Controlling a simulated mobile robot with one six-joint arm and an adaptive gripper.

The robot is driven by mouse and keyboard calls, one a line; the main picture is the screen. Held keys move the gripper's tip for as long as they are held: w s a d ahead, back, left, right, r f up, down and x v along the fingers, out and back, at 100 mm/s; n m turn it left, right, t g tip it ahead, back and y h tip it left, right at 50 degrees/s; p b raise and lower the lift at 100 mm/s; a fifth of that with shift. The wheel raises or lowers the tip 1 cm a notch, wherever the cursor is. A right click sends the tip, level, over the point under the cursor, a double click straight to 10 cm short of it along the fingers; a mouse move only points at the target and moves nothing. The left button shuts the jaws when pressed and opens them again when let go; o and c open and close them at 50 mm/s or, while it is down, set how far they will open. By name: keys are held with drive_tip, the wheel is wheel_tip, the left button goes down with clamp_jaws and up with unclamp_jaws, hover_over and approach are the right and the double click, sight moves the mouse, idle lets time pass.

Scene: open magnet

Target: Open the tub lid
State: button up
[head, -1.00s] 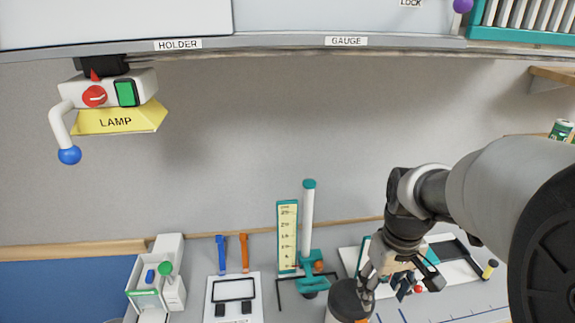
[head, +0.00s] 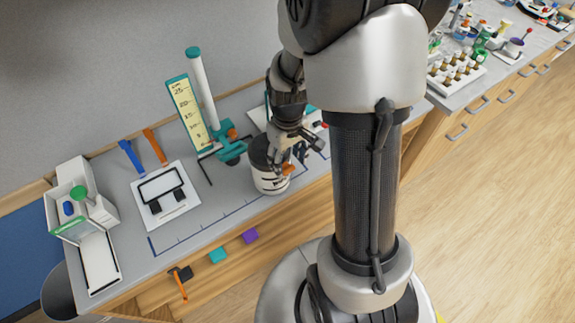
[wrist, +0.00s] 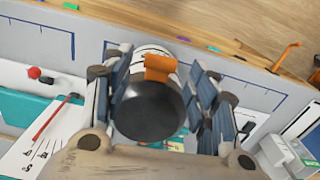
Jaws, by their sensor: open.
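The tub (head: 270,183) is white with dark markings and stands upright on the bench. Its lid (wrist: 147,110) is dark and round in the wrist view, with an orange tab (wrist: 160,68) at its rim. The lid looks shut on the tub. My gripper (head: 290,158) is open at the tub's top right in the head view. In the wrist view my gripper's fingers (wrist: 163,80) stand on both sides of the lid and tab, with gaps visible. I cannot tell whether a finger touches the tub.
A teal height gauge (head: 229,150) stands close behind the tub. A white board with a black frame (head: 166,197) lies to the left, and a white device (head: 80,205) is farther left. The bench's front edge is close in front of the tub.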

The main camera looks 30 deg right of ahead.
drive_tip(key=shift+f, duration=1.4)
drive_tip(key=shift+c, duration=0.2)
clamp_jaws()
